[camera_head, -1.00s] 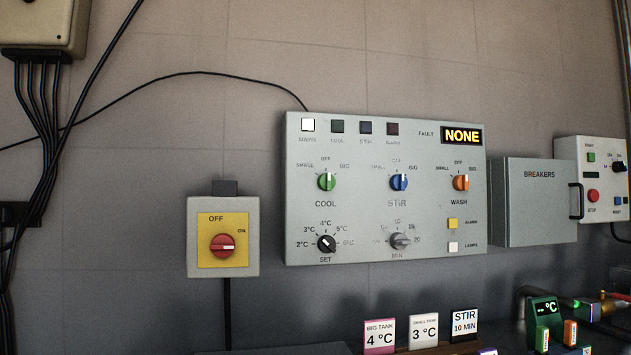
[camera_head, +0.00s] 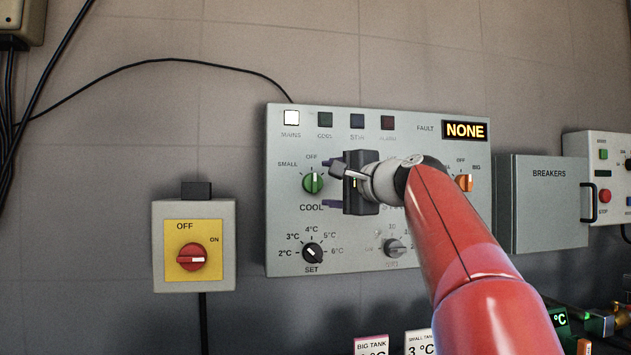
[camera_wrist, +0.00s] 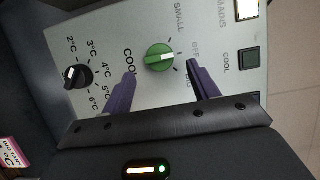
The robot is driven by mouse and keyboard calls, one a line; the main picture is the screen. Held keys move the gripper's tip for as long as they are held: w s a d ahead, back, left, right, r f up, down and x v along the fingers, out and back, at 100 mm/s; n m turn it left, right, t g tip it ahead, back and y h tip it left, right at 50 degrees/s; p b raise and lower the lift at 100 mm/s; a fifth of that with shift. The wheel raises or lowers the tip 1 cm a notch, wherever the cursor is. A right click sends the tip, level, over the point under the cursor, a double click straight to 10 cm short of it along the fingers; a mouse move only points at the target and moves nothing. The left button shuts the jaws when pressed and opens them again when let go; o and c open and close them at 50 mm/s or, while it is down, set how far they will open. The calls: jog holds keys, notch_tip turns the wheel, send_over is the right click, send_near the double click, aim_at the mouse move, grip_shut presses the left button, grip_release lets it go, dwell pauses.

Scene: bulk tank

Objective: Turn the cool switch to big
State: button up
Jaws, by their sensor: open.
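The green cool switch (camera_head: 313,183) is a round knob on the grey panel above the word COOL, its white mark pointing up at OFF. In the wrist view the green knob (camera_wrist: 159,57) shows with its mark towards the OFF label. My gripper (camera_head: 326,184) is open and empty, just right of the knob in the head view. In the wrist view my purple fingers (camera_wrist: 161,69) are parted, one towards the COOL word and one towards OFF. I cannot tell whether they touch the knob.
The black SET knob (camera_head: 312,253) is below, and the MIN knob (camera_head: 394,247) is partly beside my arm. My arm covers the stir switch. The orange wash knob (camera_head: 464,183) is to the right.

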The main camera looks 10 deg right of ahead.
aim_at(317, 187)
jog(key=shift+p+x, duration=0.5)
jog(key=shift+x, duration=1.85)
jog(key=shift+c, duration=0.3)
jog(key=c, duration=0.9)
jog(key=shift+f+m, duration=0.15)
jog(key=shift+m, duration=0.15)
jog(key=m+b, duration=0.1)
jog(key=m+t+b, duration=0.1)
jog(key=m, duration=0.1)
jog(key=shift+f+m+t, duration=0.25)
jog(key=shift+m+t, duration=0.05)
jog(key=m+t+b, duration=0.1)
jog(key=m, duration=0.2)
jog(key=m+t+h+b, duration=0.1)
jog(key=m, duration=0.2)
jog(key=shift+a+f+m+b, duration=0.1)
jog(key=shift+a+m+b, duration=0.05)
jog(key=shift+m+b, duration=0.15)
jog(key=o, duration=1)
jog(key=shift+c, duration=0.2)
